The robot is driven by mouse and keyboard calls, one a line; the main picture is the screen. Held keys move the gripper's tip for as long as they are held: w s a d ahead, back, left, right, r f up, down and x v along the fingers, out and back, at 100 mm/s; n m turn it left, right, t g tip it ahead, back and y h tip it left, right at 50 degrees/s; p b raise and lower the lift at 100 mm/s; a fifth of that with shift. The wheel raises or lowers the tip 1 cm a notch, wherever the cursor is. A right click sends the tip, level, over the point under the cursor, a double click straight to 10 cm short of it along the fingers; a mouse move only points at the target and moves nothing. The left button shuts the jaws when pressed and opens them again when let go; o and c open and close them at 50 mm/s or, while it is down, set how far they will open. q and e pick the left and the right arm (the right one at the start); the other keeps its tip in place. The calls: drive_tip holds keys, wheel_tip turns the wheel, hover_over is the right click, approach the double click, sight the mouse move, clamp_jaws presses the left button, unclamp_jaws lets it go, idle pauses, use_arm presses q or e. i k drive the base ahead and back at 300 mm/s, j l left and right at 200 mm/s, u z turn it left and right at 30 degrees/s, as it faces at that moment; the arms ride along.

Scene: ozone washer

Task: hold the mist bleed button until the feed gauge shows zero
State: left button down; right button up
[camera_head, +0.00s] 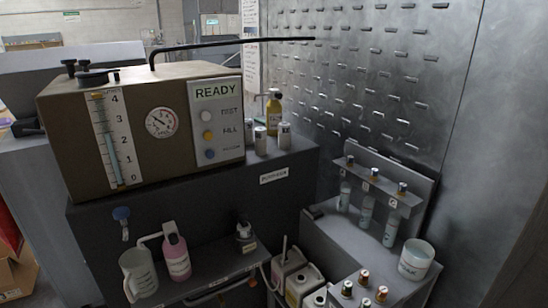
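A brown washer unit (140,84) stands on a dark grey bench at the left. Its front has a vertical tube gauge (112,140) marked 0 to 4, with a blue column reaching about 2. Beside it is a round dial (161,122) with red on its face; its reading is too small to tell. I cannot tell which is the mist bleed button. Neither gripper is in view.
A yellow-brown bottle (273,112) and small canisters (261,140) stand right of the unit. A rack of vials (367,213) and a white tub (416,260) are at the right.

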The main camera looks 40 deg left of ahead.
sight(252, 282)
drive_tip(key=u, duration=1.85)
